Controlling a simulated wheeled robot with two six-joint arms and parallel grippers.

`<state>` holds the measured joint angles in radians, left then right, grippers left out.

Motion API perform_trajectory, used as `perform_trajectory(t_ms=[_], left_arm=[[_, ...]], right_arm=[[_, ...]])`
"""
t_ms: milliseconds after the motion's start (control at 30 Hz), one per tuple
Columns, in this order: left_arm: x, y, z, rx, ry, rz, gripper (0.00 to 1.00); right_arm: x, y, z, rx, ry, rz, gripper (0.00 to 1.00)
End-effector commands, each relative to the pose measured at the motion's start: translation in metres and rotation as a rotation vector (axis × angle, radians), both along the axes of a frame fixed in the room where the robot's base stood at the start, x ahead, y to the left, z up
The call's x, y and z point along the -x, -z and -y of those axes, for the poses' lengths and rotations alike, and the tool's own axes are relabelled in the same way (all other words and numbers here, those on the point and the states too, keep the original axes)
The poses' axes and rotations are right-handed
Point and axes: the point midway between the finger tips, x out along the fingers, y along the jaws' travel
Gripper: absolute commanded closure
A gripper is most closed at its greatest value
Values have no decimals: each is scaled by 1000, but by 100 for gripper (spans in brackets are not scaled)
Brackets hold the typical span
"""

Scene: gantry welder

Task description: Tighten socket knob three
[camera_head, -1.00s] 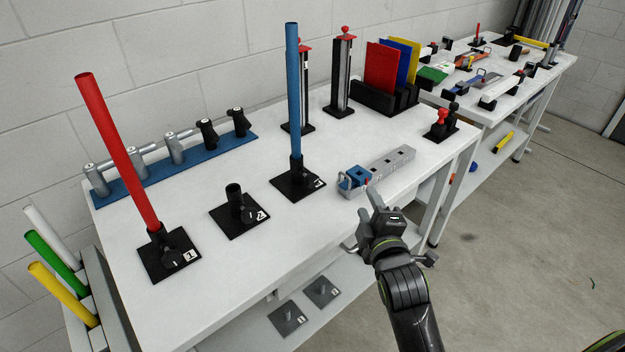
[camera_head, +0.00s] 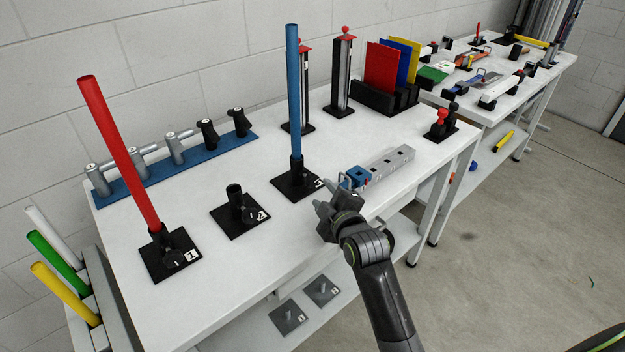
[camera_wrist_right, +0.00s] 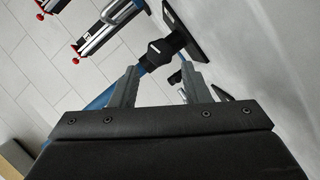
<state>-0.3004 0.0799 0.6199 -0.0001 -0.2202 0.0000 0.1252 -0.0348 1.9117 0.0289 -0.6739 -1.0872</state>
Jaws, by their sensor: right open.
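Socket three is a black holder on a square black base plate (camera_head: 290,190), with a blue tube (camera_head: 293,95) standing upright in it. Its small dark knob (camera_head: 311,181) is on the right side, near the number label, and shows poorly. My right gripper (camera_head: 329,196) is open and empty, just right of and in front of this base, apart from the knob. In the right wrist view, the black socket (camera_wrist_right: 165,48) and blue tube (camera_wrist_right: 101,101) lie ahead of the two spread fingers. My left gripper is not in view.
Socket two (camera_head: 236,212) is empty, and socket one (camera_head: 170,256) holds a leaning red tube (camera_head: 118,150). A grey perforated bar with a blue block (camera_head: 385,166) lies close behind my right gripper. The white table's front part (camera_head: 250,265) is clear.

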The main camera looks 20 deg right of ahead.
Motion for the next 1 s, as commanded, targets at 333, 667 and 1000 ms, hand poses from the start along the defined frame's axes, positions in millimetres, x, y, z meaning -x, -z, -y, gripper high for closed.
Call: perform_trajectory(t_ms=[333, 667, 1000], left_arm=[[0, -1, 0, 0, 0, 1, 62], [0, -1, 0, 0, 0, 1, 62], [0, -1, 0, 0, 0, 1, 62]], right_arm=[[-54, 11, -3, 2, 0, 0, 58], [-78, 17, -5, 0, 0, 0, 58], [-80, 17, -5, 0, 0, 0, 60]])
